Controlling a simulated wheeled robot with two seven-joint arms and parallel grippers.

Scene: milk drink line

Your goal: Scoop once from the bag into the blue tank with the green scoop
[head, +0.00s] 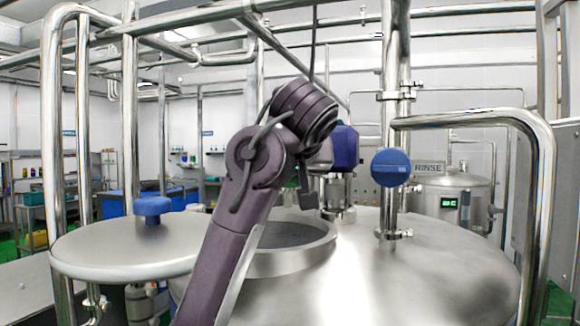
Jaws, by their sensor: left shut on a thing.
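A large steel tank (430,255) with blue fittings fills the lower middle and right. Its round hatch (325,240) is open, and the lid (120,255) with a blue knob (152,207) is swung out to the left. My left arm rises from the bottom and bends over the hatch. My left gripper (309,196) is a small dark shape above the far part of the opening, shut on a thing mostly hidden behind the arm. I take this to be the green scoop, but no green part of it shows. The bag and my right gripper are not in view.
Steel pipes stand close around the arm, with a bent pipe (540,150) at the right and upright pipes (82,140) at the left. A blue round handle (390,167) is right of the wrist. A smaller tank (455,190) stands behind, below a RINSE sign (430,168).

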